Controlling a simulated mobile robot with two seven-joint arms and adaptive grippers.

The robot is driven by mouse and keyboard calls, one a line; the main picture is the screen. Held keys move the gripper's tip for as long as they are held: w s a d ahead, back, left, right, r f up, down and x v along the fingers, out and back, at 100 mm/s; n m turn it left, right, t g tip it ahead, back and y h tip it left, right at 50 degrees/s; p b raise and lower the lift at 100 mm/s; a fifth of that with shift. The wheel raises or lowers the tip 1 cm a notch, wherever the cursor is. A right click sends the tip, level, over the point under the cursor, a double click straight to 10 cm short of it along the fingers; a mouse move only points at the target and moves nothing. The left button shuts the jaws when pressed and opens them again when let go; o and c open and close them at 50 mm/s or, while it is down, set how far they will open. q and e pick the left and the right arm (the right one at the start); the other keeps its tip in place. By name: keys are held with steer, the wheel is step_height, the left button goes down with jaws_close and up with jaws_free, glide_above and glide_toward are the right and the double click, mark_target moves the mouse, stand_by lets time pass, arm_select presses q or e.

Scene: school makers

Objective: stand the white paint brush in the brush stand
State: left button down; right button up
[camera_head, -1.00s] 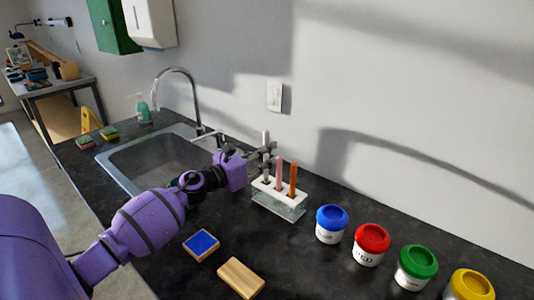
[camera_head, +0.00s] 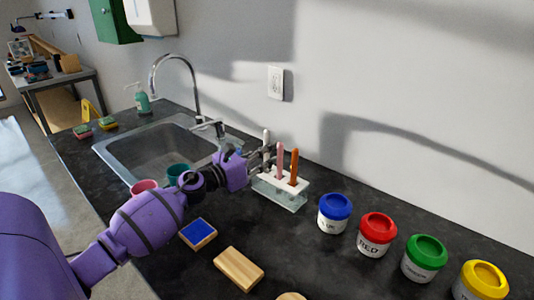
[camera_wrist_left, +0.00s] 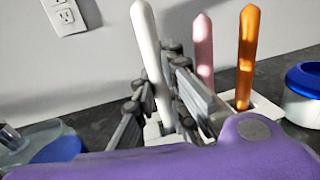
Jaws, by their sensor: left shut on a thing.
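The white paint brush (camera_head: 266,138) is upright at the left end of the brush stand (camera_head: 292,187), handle up. It also shows in the left wrist view (camera_wrist_left: 146,35). My left gripper (camera_head: 263,158) is shut on it; in the left wrist view the fingers (camera_wrist_left: 158,92) close around the handle. The brush's lower end is hidden behind the fingers, so I cannot tell how deep it sits in the stand. A pink brush (camera_head: 280,160) and an orange brush (camera_head: 294,165) stand in the stand to the right. My right gripper is not in view.
Paint pots with blue (camera_head: 335,205), red (camera_head: 378,225), green (camera_head: 426,250) and yellow (camera_head: 485,278) lids line the counter to the right. A sink (camera_head: 150,150) is at the left. A blue-topped block (camera_head: 198,233) and a wooden block (camera_head: 239,268) lie in front.

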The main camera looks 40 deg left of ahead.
arm_select(q)
steer(key=shift+f, duration=0.1)
steer(key=c, duration=1.7)
jaws_free()
steer(key=shift+s, duration=0.1)
steer(key=v, duration=1.2)
